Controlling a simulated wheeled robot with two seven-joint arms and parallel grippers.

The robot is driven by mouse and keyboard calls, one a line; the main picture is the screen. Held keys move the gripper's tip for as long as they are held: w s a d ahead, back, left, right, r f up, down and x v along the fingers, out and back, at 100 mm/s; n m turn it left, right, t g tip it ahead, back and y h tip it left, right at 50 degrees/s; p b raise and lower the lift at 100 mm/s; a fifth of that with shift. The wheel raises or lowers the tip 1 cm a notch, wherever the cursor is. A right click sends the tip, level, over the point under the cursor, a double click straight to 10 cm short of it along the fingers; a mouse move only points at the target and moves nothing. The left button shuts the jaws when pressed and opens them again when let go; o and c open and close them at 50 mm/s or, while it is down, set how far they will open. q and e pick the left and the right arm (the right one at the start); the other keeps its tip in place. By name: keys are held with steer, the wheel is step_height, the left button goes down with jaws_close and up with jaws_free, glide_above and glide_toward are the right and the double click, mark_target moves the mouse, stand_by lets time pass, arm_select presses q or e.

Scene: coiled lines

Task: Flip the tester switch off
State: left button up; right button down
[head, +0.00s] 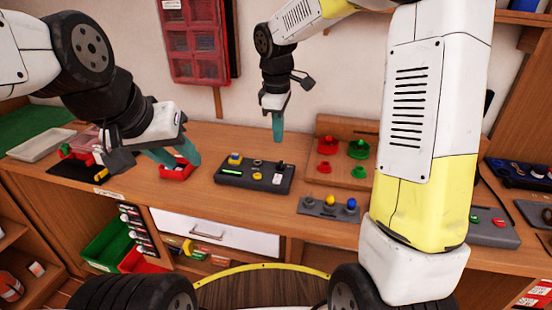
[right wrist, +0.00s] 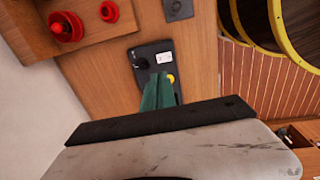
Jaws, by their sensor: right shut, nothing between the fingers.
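A dark box that looks like the tester (head: 228,180) lies on the bench in the middle of the head view. It carries yellow parts, a green bar, a black knob and, at its right end, a small black lever (head: 279,167) by a white plate. I cannot tell the lever's position. My right gripper (head: 278,138) is shut and empty, pointing down above the box's right end. In the right wrist view its green fingers (right wrist: 159,93) hide part of the box (right wrist: 143,54).
A wooden board (head: 345,177) with red and green knobs stands right of the box. Bare bench shows around the box.

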mark_target(280, 177)
steer(key=shift+f, duration=0.1)
steer(key=f, duration=0.4)
steer(key=w+f, duration=0.1)
steer(key=f, duration=0.8)
steer(key=shift+w+d+f, duration=0.25)
steer(key=shift+w+f, duration=0.05)
steer(key=shift+f, duration=0.05)
